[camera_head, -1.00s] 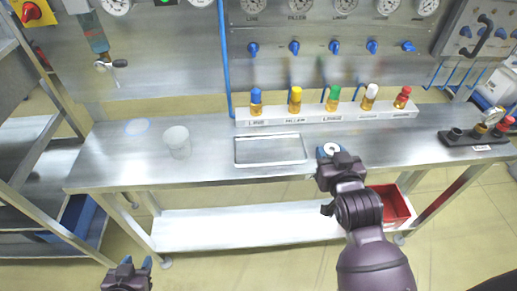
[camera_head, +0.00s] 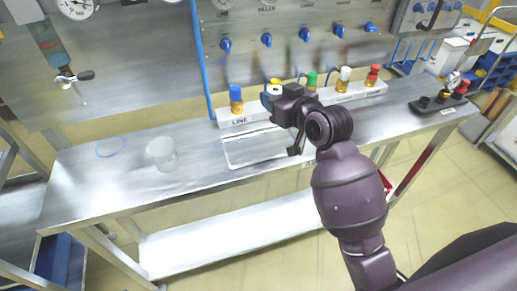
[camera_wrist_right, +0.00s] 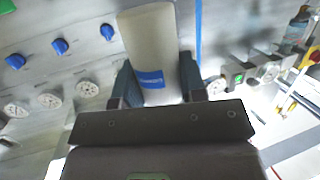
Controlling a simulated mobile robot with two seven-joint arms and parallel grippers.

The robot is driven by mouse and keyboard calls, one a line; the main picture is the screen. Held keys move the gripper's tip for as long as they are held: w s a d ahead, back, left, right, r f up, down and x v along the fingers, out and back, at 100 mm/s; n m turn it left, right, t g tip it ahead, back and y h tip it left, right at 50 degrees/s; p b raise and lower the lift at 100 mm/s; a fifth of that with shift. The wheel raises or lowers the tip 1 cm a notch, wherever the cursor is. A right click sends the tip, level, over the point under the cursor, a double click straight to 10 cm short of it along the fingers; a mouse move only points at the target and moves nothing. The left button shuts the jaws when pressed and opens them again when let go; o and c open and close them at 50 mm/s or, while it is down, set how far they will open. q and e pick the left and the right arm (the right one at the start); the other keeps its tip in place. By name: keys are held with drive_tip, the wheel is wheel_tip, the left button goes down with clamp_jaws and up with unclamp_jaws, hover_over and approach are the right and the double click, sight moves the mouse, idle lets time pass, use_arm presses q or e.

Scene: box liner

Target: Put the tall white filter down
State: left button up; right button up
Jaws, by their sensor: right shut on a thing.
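The tall white filter (camera_wrist_right: 150,35) is a pale cylinder with a blue label band, seen large in the right wrist view. My right gripper (camera_wrist_right: 158,82) is shut on it, one finger on each side. In the head view only a small white and blue end of the filter (camera_head: 271,91) shows past my right gripper (camera_head: 279,98); the hand hides the rest. The hand is above the bench, in front of the bottle rack and over the right back part of the metal tray (camera_head: 235,153). My left gripper is out of view.
The steel bench (camera_head: 95,185) carries a translucent cup (camera_head: 161,153) and a blue ring (camera_head: 110,146) at left. A white rack (camera_head: 355,96) with several colour-capped bottles stands at the back. A black holder (camera_head: 432,106) is at right. Bare bench lies left of the cup.

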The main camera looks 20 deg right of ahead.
wheel_tip(320, 180, up, 4)
drive_tip(key=w+a+n+g+y+b, duration=0.1)
drive_tip(key=w+a+n+y, duration=0.1)
drive_tip(key=y, duration=0.1)
drive_tip(key=shift+n+g, duration=0.3)
wheel_tip(320, 180, down, 18)
drive_tip(key=b, duration=0.4)
drive_tip(key=shift+r, duration=0.25)
drive_tip(key=shift+f, duration=0.35)
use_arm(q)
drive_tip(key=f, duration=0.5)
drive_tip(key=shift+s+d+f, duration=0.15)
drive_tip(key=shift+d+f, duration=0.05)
use_arm(e)
drive_tip(key=shift+f+y, duration=0.2)
drive_tip(key=shift+y, duration=0.1)
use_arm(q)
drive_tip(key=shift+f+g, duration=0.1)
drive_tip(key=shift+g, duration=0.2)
use_arm(e)
drive_tip(key=shift+f, duration=0.2)
drive_tip(key=o, duration=0.9)
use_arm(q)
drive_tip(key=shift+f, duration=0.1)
